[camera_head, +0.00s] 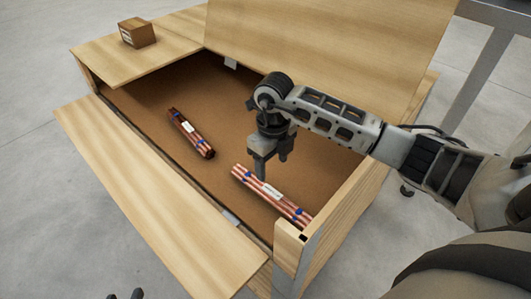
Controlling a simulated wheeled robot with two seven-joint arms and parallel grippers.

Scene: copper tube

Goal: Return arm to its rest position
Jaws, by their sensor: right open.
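Two bundles of copper tubes lie inside the large wooden crate (340,205). The darker bundle (179,119), with blue bands and a white label, lies left of the middle on the brown crate floor. The brighter bundle (245,176), also blue-banded and labelled, lies near the crate's front right. My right gripper (272,174) points down inside the crate area, above and just behind the brighter bundle. It is open with nothing between its fingers. Of my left gripper (126,295), only dark tips show at the bottom edge; its jaw state is unclear.
The crate's flaps are folded open: the front left flap (155,190) and the tall back flap (320,40). A small cardboard box (137,32) sits on the far left panel. A grey metal frame (485,70) stands at the upper right. Bare concrete floor surrounds the crate.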

